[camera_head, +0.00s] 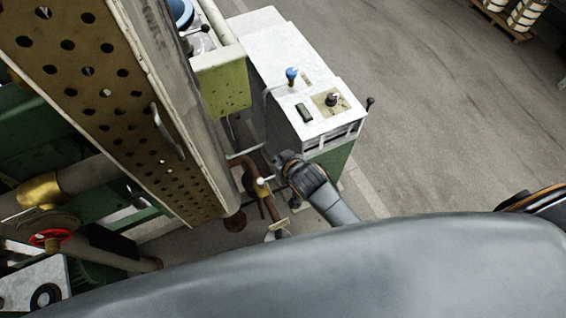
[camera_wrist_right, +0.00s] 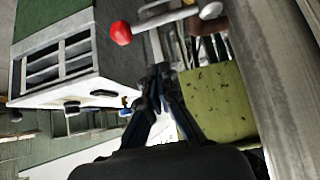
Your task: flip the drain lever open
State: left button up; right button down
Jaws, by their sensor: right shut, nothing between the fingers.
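A lever with a red ball knob (camera_wrist_right: 121,33) and a pale metal rod (camera_wrist_right: 165,19) lies across the top of the right wrist view. My right gripper (camera_wrist_right: 160,73) is shut and empty, its fingertips below the rod in that picture; I cannot tell whether they touch it. In the head view my right gripper (camera_head: 281,159) is beside the brown drain pipe (camera_head: 250,168) with its brass fitting (camera_head: 262,187), between the basin and a white-topped cabinet. The red knob cannot be made out there. My left gripper is not in view.
The perforated basin panel (camera_head: 105,85) stands at the left, with a red handwheel (camera_head: 50,239) below it. The white-topped cabinet (camera_head: 290,70) is just behind my right gripper, with a green box (camera_head: 222,85) beside it.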

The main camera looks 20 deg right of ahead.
jog(key=d+x, duration=0.1)
jog(key=x, duration=0.4)
jog(key=s, duration=0.4)
jog(key=shift+s+a+f+p, duration=0.1)
jog(key=shift+f+p, duration=0.05)
jog(key=shift+p, duration=0.15)
